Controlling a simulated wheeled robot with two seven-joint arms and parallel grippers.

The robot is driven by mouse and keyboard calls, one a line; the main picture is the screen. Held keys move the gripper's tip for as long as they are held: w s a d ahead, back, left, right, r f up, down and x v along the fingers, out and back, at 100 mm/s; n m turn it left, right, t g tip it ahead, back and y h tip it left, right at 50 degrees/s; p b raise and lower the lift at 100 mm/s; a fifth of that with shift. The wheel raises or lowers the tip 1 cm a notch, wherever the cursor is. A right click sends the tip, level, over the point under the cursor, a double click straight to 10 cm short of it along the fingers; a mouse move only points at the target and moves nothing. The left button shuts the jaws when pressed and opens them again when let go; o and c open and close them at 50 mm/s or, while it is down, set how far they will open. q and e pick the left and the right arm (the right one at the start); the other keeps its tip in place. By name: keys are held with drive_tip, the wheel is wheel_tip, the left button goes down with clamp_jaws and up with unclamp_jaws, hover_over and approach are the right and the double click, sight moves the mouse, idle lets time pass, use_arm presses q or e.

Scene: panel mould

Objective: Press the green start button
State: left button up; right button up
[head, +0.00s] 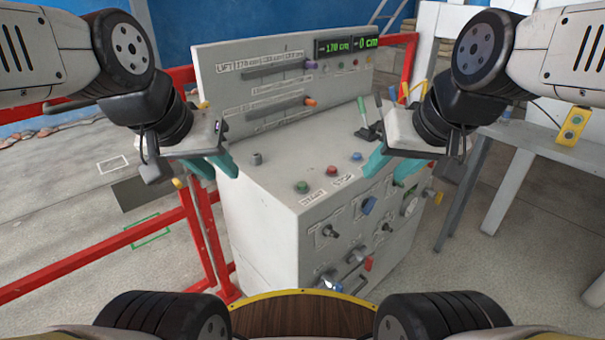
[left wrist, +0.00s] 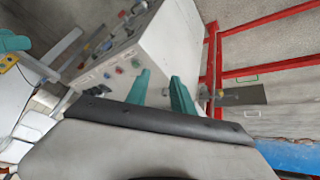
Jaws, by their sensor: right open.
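The green start button (head: 302,187) sits on the flat top of the grey control console (head: 275,208), near its front left edge, with a label beside it. A red button (head: 331,171), labelled STOP, is to its right. My left gripper (head: 216,166) is at the console's left side, apart from the green button. Its teal fingers stand apart with nothing between them, as the left wrist view (left wrist: 160,90) also shows. My right gripper (head: 392,166) is open and empty in front of the console's right part, to the right of the red button.
A blue button (head: 357,157) and a lever (head: 364,112) are further right on the console. Its upright back panel (head: 225,75) carries sliders and green displays. Red rails (head: 190,225) stand at the left. A grey table (head: 545,145) with a yellow pendant (head: 572,127) is at right.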

use_arm(q)
clamp_jaws()
idle(1.5)
